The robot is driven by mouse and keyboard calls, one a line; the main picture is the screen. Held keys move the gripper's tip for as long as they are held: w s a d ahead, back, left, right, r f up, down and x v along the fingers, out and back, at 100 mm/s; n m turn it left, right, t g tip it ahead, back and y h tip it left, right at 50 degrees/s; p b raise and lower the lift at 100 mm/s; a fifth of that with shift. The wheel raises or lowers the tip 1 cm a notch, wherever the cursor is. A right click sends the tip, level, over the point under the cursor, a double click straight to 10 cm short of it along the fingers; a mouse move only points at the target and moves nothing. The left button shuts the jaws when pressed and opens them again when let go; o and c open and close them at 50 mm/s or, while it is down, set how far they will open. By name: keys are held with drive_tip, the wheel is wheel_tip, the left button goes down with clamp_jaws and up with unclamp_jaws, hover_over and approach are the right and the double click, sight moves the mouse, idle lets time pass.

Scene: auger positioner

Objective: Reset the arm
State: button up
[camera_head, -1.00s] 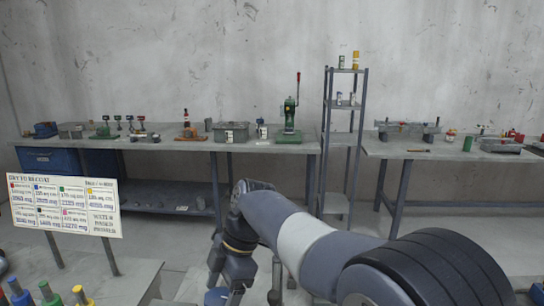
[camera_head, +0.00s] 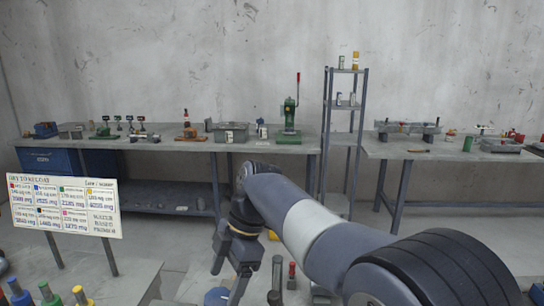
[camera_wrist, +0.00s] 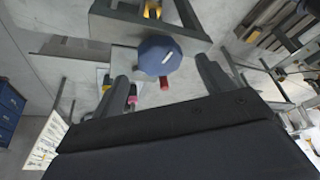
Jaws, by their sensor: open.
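My arm reaches in from the lower right of the head view, with its gripper (camera_head: 229,278) pointing down, open and empty. A blue faceted knob (camera_head: 217,297) shows below the gripper at the bottom edge. In the wrist view, the two dark fingers of my gripper (camera_wrist: 163,72) stand apart, with the blue knob (camera_wrist: 159,55) between and beyond them. I cannot tell whether the fingers touch it. A grey metal frame (camera_wrist: 185,35) surrounds a yellow part (camera_wrist: 152,9) behind the knob. Red and pink pieces show near the fingers.
A long bench (camera_head: 190,145) with tools stands along the back wall, with a green press (camera_head: 289,120) on it. A tall shelf (camera_head: 345,136) and another bench (camera_head: 440,151) are to the right. A sign board (camera_head: 66,205) stands at left, colored-top bottles (camera_head: 48,293) at lower left.

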sight(218, 298)
drive_tip(key=x, duration=0.3)
drive_tip(key=shift+s+a+f, duration=0.1)
drive_tip(key=shift+f, duration=0.2)
drive_tip(key=shift+m, duration=0.5)
drive_tip(key=m+t, duration=0.2)
drive_tip(key=m, duration=0.2)
drive_tip(key=shift+s+m+b, duration=0.15)
drive_tip(key=shift+m+b, duration=0.15)
drive_tip(key=shift+b, duration=0.1)
drive_tip(key=m+t, duration=0.1)
drive_tip(key=m, duration=0.2)
drive_tip(key=m+t, duration=0.1)
drive_tip(key=m, duration=0.2)
drive_tip(key=shift+s+m+t, duration=0.15)
drive_tip(key=shift+m+t, duration=0.15)
drive_tip(key=shift+t, duration=0.1)
drive_tip(key=shift+s+a+m+t+h+b, duration=0.1)
drive_tip(key=shift+m+t+h+b, duration=0.25)
drive_tip(key=shift+m, duration=1.1)
drive_tip(key=shift+a+m+t+h+b, duration=0.15)
drive_tip(key=shift+m+t+h, duration=0.3)
drive_tip(key=shift+m, duration=1)
drive_tip(key=shift+m+h+b, duration=0.4)
drive_tip(key=shift+m+h, duration=0.5)
drive_tip(key=shift+m, duration=1.3)
drive_tip(key=shift+m+h, duration=0.3)
drive_tip(key=shift+m, duration=0.6)
drive_tip(key=shift+r, duration=0.1)
